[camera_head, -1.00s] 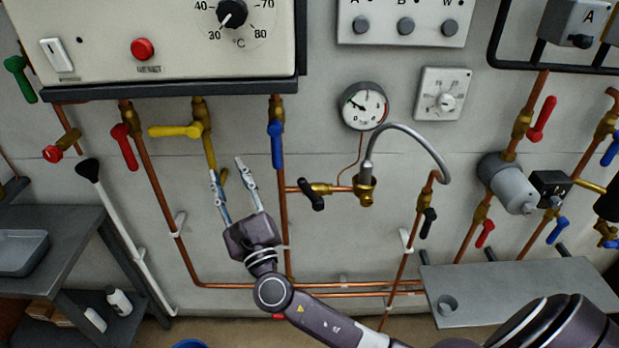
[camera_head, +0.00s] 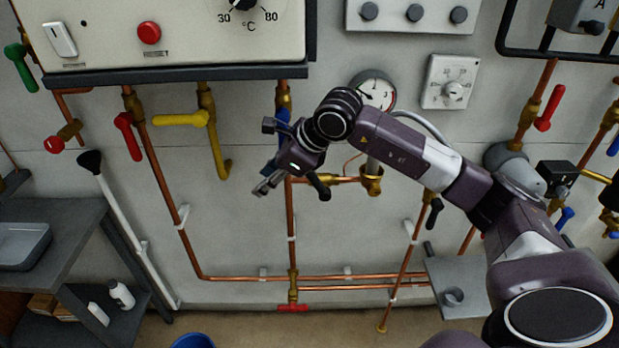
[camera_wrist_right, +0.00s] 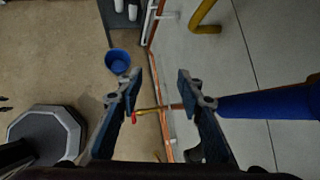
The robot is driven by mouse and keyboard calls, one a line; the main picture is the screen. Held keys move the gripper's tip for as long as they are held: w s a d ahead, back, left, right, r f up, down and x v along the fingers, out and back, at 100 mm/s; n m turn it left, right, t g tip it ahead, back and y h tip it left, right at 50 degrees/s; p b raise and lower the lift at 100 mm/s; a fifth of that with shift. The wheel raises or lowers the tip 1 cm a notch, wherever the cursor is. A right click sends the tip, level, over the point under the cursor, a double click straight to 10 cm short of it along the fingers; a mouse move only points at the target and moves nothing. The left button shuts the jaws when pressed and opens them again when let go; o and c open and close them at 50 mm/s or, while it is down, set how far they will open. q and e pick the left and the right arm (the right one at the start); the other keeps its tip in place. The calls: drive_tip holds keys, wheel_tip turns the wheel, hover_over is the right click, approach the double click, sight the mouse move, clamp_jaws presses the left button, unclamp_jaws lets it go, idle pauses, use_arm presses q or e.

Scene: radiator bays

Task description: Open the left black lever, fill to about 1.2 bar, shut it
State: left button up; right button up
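The left black lever (camera_head: 319,187) sits on a brass valve on a short horizontal pipe. It slants down to the right, its upper end close to my right gripper in the picture. The round pressure gauge (camera_head: 378,90) is partly covered by my right arm; its needle points to the upper left, too small to read exactly. My right gripper (camera_head: 266,157) points left in front of the blue lever (camera_head: 283,118). Its fingers are apart and empty, as the right wrist view (camera_wrist_right: 165,95) also shows. The blue lever (camera_wrist_right: 265,105) lies beside the right finger there. My left gripper is out of view.
Another black lever (camera_head: 435,214) hangs on a pipe further right. Yellow (camera_head: 180,119) and red (camera_head: 128,137) levers are to the left under the boiler panel (camera_head: 180,40). A low red handle (camera_head: 293,308) is near the floor. A grey shelf (camera_head: 458,285) juts out lower right.

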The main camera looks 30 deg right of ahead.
sight(314, 174)
drive_tip(key=s+d+m+h, duration=0.1)
drive_tip(key=d, duration=0.3)
drive_tip(key=s+d+r+m+g+h, duration=0.1)
drive_tip(key=d, duration=0.2)
drive_tip(key=s+d+m+h, duration=0.1)
drive_tip(key=d+h, duration=0.1)
drive_tip(key=d, duration=0.2)
drive_tip(key=shift+s+d+r, duration=0.1)
drive_tip(key=shift+d+r, duration=0.2)
drive_tip(key=shift+r, duration=0.1)
drive_tip(key=x, duration=0.2)
drive_tip(key=p+x, duration=0.1)
drive_tip(key=x, duration=0.2)
drive_tip(key=p+x, duration=0.1)
drive_tip(key=x, duration=0.1)
drive_tip(key=shift+d+f, duration=0.4)
clamp_jaws()
